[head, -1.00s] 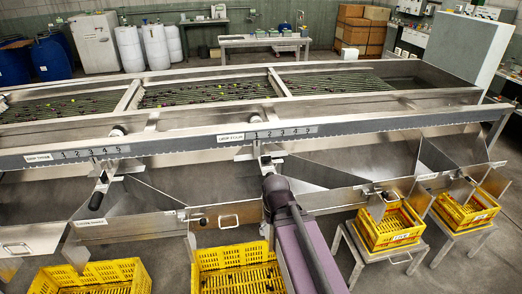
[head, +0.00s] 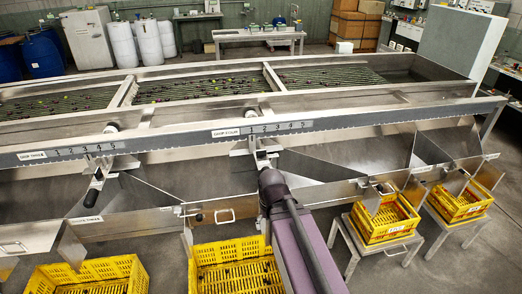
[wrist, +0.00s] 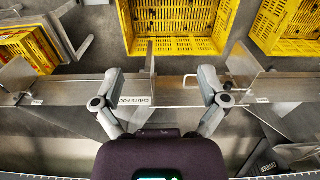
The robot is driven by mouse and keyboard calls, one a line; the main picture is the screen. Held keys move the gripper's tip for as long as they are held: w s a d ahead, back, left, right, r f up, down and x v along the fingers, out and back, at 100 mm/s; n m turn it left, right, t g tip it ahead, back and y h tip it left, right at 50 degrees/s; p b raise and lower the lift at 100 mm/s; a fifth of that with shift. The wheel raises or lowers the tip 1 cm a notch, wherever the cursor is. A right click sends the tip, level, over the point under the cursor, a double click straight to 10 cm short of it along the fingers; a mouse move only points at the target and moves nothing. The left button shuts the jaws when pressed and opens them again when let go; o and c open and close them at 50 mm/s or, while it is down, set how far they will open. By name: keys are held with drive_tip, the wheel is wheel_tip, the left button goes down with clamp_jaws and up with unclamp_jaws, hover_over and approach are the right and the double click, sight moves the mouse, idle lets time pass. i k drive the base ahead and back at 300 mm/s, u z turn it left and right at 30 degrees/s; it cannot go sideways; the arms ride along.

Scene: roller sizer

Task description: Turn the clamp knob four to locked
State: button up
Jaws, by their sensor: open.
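The clamp four label (head: 226,132) is on the long front rail, left of a row of scale numbers. A small cylindrical knob (head: 265,112) stands just behind the rail above those numbers; its setting is too small to read. My gripper (wrist: 160,76) is open and empty in the wrist view, its fingers spread above the chute front edge with the chute four label (wrist: 135,101) between them. In the head view my purple arm ends below the clamp four bracket, with the fingers hidden. The knob cannot be made out in the wrist view.
A similar knob (head: 111,128) stands behind the rail at clamp three. Yellow crates (head: 92,264) stand under the chutes, some on metal stools (head: 388,246). Metal divider plates (head: 320,167) rise inside the chutes. The floor between the stools and sizer is partly clear.

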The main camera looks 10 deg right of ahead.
sight(260, 153)
drive_tip(key=k, duration=1.35)
drive_tip(key=z, duration=0.7)
drive_tip(key=i, duration=1.95)
drive_tip(key=u, duration=0.6)
